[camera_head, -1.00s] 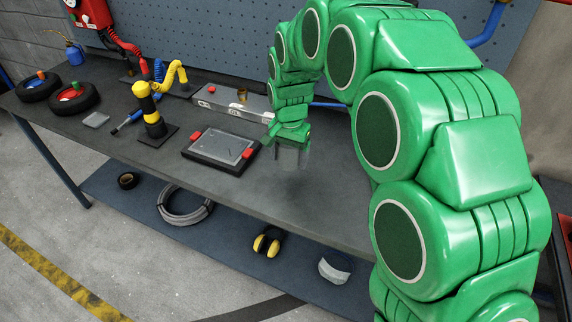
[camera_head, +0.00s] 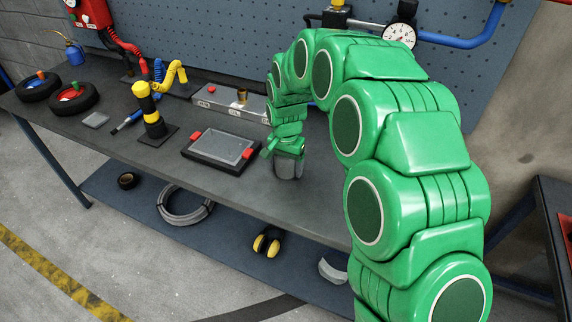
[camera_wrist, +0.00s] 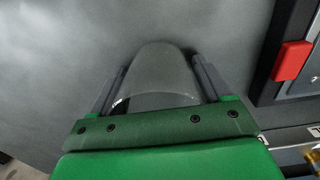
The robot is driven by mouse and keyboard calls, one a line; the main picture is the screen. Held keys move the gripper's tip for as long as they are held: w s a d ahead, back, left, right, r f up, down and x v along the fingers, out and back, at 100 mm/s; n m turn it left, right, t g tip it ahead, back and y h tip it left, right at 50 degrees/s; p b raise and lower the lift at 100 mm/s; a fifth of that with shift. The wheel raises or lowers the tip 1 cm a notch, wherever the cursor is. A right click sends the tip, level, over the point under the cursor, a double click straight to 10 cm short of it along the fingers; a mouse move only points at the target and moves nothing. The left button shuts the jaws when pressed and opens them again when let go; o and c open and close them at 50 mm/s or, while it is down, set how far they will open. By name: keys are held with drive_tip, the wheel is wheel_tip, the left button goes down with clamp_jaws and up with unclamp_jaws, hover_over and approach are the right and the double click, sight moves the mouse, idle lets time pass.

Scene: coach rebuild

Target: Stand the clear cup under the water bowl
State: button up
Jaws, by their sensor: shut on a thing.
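My gripper (camera_head: 287,157) is shut on the clear cup (camera_head: 288,168) above the right part of the dark workbench. The cup is see-through and looks about upright. In the wrist view the cup (camera_wrist: 155,78) sits between my two grey fingers (camera_wrist: 158,70). I cannot tell whether its base touches the bench. No water bowl shows clearly; a round gauge (camera_head: 399,36) and a blue pipe (camera_head: 450,42) are on the pegboard, and my arm hides what is below them.
A dark tray with red clips (camera_head: 222,150) lies just left of the cup. A grey level-like bar (camera_head: 222,102) with a brass piece (camera_head: 242,96) lies behind. A yellow-black post (camera_head: 150,108) stands further left. The bench front (camera_head: 250,195) is clear.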

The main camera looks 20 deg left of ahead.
drive_tip(key=shift+f, duration=0.15)
drive_tip(key=o, duration=1)
wheel_tip(320, 180, up, 12)
drive_tip(key=s+d+r, duration=0.2)
drive_tip(key=d+r, duration=0.1)
drive_tip(key=d, duration=0.5)
drive_tip(key=s+d+r, duration=0.1)
drive_tip(key=d+r, duration=0.2)
drive_tip(key=d, duration=0.4)
drive_tip(key=s+d+r+g, duration=0.1)
drive_tip(key=s+d+r, duration=0.2)
drive_tip(key=s+d, duration=1.7)
drive_tip(key=shift+g, duration=0.4)
drive_tip(key=s+d+f, duration=0.1)
drive_tip(key=s+d, duration=0.1)
drive_tip(key=s, duration=0.1)
drive_tip(key=s+d, duration=0.2)
drive_tip(key=s, duration=0.1)
drive_tip(key=s+d+f, duration=0.1)
drive_tip(key=s+d, duration=0.2)
drive_tip(key=s, duration=0.1)
drive_tip(key=shift+f, duration=0.35)
